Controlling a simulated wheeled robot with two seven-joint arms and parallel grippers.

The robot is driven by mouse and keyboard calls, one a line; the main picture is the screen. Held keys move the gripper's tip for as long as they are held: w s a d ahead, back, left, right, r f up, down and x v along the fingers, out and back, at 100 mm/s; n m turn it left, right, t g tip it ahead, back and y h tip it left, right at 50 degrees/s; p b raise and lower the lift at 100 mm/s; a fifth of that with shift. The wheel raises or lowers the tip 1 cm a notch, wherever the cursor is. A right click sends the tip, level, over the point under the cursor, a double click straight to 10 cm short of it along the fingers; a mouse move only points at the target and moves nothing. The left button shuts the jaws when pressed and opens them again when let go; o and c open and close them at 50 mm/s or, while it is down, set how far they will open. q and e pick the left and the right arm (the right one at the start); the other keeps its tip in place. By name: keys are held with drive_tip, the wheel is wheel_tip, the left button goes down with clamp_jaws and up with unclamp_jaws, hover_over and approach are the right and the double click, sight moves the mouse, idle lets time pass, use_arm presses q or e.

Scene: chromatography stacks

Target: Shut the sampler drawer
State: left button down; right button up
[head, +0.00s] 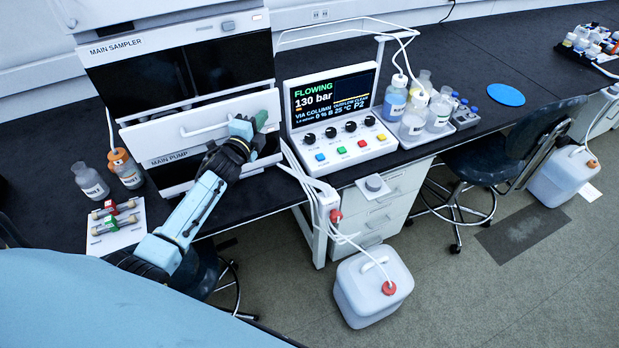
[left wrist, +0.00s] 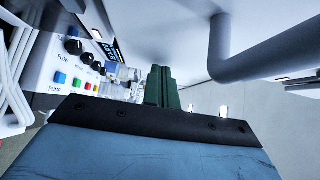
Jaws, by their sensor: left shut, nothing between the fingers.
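The sampler drawer (head: 165,137) is a white panel with a bar handle (head: 205,131), below the dark front of the main sampler (head: 150,62). The panel stands out from the stack, so the drawer looks partly open. My left gripper (head: 261,121) is at the right end of the drawer front, with its green fingers shut and empty. In the left wrist view the green fingers (left wrist: 162,86) are together beside the pale drawer front (left wrist: 180,25), with the handle (left wrist: 262,58) to their right. Whether the fingertips touch the panel I cannot tell. My right gripper is out of view.
A control unit (head: 374,146) with a lit screen stands just right of the drawer. Bottles (head: 90,182) and a white tray with small columns (head: 115,228) are at left. More bottles (head: 395,98) stand right of the screen. A white canister (head: 372,290) is on the floor.

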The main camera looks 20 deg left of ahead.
use_arm(q)
drive_tip(key=w+a+b, duration=0.1)
drive_tip(key=w+a, duration=0.1)
drive_tip(key=shift+a, duration=0.3)
drive_tip(key=shift+w+a, duration=0.1)
drive_tip(key=shift+a, duration=0.05)
drive_tip(key=shift+r, duration=0.2)
drive_tip(key=shift+a+r, duration=0.1)
drive_tip(key=shift+r, duration=0.05)
drive_tip(key=shift+d, duration=0.4)
drive_tip(key=s+d+p, duration=0.1)
drive_tip(key=s+d, duration=0.1)
approach(256, 112)
drive_tip(key=s+d, duration=0.2)
drive_tip(key=shift+d+f, duration=0.3)
drive_tip(key=shift+d, duration=0.1)
